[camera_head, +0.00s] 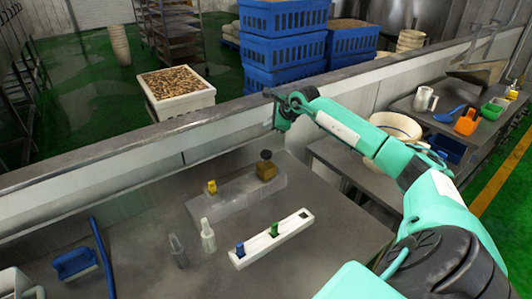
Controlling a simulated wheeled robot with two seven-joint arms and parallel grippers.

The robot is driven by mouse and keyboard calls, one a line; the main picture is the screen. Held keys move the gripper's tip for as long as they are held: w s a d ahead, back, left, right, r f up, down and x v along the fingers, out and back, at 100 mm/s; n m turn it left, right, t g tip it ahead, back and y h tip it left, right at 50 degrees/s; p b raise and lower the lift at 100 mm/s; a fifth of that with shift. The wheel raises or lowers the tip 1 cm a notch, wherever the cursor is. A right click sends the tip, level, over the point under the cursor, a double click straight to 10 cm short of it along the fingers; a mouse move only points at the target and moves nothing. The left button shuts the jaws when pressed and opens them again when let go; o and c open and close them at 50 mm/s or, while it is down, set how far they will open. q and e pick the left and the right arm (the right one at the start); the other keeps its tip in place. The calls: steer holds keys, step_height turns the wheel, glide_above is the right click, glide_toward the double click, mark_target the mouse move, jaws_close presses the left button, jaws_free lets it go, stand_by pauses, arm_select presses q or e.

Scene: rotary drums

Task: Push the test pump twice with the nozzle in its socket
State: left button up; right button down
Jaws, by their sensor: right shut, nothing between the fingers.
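A pale grey block (232,203) lies on the steel table. A small yellow piece (211,187) stands at its left end. A brown cube with a dark knob on top (265,168) stands at its right end; it may be the test pump. A white rack (250,255) in front holds a blue piece (240,248) and a green piece (274,230), which look like nozzles. I cannot tell which nozzle is in the pump's socket. My right gripper (276,116) is shut and empty, above and beyond the block near the low wall, apart from these things. My left gripper is out of view.
A clear bottle (207,236) and a greyer bottle (177,251) stand left of the rack. A blue brush (75,262) lies at the left. The low wall (120,152) runs behind the table. A bowl (396,127) sits on the right-hand bench.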

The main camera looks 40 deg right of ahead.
steer(key=b, duration=0.3)
glide_above(268, 153)
step_height(268, 153, down, 8)
steer(key=shift+s+d+r, duration=0.1)
steer(key=shift+s+r, duration=0.05)
steer(key=shift+f+b, duration=0.55)
steer(key=shift+f, duration=0.1)
stand_by(1.4)
steer(key=shift+f+b, duration=0.3)
steer(key=shift+b, duration=0.25)
steer(key=shift+f+b, duration=1.35)
steer(key=shift+f, duration=0.15)
stand_by(1.0)
steer(key=shift+r, duration=0.1)
steer(key=shift+r+p, duration=0.6)
steer(key=shift+r, duration=1.15)
steer(key=shift+r, duration=0.1)
